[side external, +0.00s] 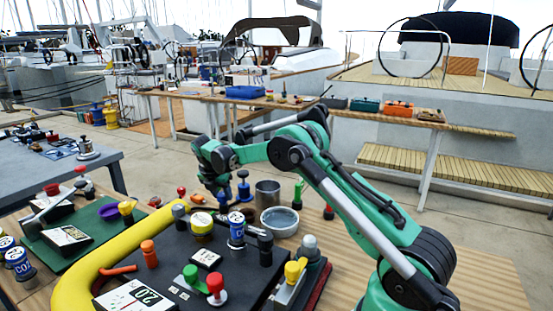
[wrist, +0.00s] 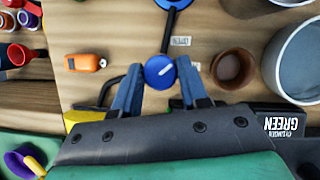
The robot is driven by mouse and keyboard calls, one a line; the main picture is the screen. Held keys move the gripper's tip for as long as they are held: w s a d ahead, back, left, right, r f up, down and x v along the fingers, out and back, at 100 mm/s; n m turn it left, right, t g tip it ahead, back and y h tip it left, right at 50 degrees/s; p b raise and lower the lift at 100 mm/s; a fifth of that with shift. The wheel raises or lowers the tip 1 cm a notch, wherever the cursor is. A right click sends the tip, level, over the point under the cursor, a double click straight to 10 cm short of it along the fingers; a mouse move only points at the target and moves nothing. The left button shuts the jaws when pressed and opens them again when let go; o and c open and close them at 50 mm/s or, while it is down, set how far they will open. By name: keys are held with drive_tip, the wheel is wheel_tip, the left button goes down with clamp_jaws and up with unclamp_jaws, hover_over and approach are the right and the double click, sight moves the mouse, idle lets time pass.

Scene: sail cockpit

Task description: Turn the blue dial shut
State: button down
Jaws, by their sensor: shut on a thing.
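The blue dial (wrist: 160,72) is a round knob with a white mark across its top, pointing slantwise. It sits between the two blue fingertips of my gripper (wrist: 160,68) in the wrist view, and the fingers are closed on its sides. A dark bar runs up from the dial toward another blue round part (wrist: 173,3) at the top edge. In the side external view my gripper (side external: 222,199) points down at the wooden table, and the dial there cannot be told apart from the fingers.
A brown cup (wrist: 232,68) and a grey metal pot (wrist: 279,60) stand right of the dial. An orange block (wrist: 85,62) lies to its left. In the side external view, a yellow tube (side external: 80,270) and a dark panel (side external: 175,260) with several knobs stand in front.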

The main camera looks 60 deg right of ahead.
drive_tip(key=m, duration=0.2)
drive_tip(key=m+g, duration=0.1)
drive_tip(key=m, duration=0.1)
drive_tip(key=shift+w+g, duration=0.1)
drive_tip(key=shift+g, duration=0.2)
drive_tip(key=shift+m+g, duration=0.5)
drive_tip(key=shift+m, duration=0.8)
drive_tip(key=shift+y, duration=0.3)
drive_tip(key=shift+c, duration=2.3)
unclamp_jaws()
